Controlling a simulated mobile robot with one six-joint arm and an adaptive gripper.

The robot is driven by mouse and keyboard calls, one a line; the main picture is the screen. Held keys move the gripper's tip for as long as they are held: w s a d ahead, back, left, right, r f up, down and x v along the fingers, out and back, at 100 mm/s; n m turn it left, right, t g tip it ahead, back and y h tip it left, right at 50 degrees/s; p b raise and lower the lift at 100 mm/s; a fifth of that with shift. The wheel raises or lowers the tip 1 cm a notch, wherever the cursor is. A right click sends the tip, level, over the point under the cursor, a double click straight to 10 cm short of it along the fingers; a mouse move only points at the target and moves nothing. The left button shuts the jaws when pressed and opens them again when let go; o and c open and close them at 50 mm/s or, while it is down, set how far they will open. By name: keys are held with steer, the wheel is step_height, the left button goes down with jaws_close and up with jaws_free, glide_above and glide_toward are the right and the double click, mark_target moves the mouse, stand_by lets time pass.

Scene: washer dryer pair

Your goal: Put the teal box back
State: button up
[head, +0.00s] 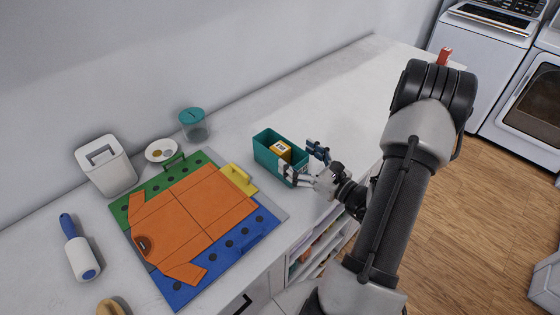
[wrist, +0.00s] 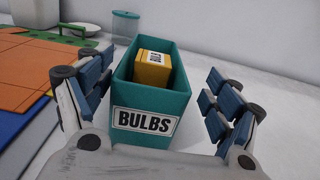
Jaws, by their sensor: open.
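The teal box (head: 265,150) stands upright on the white counter, right of the folding board. In the wrist view the teal box (wrist: 180,105) shows a "BULBS" label on its near face. A yellow box (wrist: 153,70) sits inside it; it also shows in the head view (head: 281,151). My gripper (head: 304,162) is at the teal box's near right end. In the wrist view my gripper (wrist: 155,105) is open, with one finger on each side of the teal box. I see a gap on the right; contact on the left is unclear.
An orange shirt (head: 195,215) lies on the coloured folding board (head: 180,292). A lidded jar (head: 194,125), a dish (head: 161,151), a white container (head: 105,165) and a lint roller (head: 79,247) stand or lie leftward. The counter (head: 310,100) behind the teal box is clear. Open shelves (head: 318,252) are below.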

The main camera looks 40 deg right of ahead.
mark_target(284, 150)
steer(key=w, duration=0.2)
steer(key=w+a+b, duration=0.1)
steer(key=w, duration=0.1)
steer(key=shift+a, duration=0.15)
steer(key=shift+w, duration=0.45)
steer(key=shift+r, duration=0.1)
steer(key=shift+c, duration=0.4)
steer(key=c, duration=1.4)
steer(key=shift+c, duration=0.2)
step_height(284, 150, up, 20)
steer(key=p, duration=0.7)
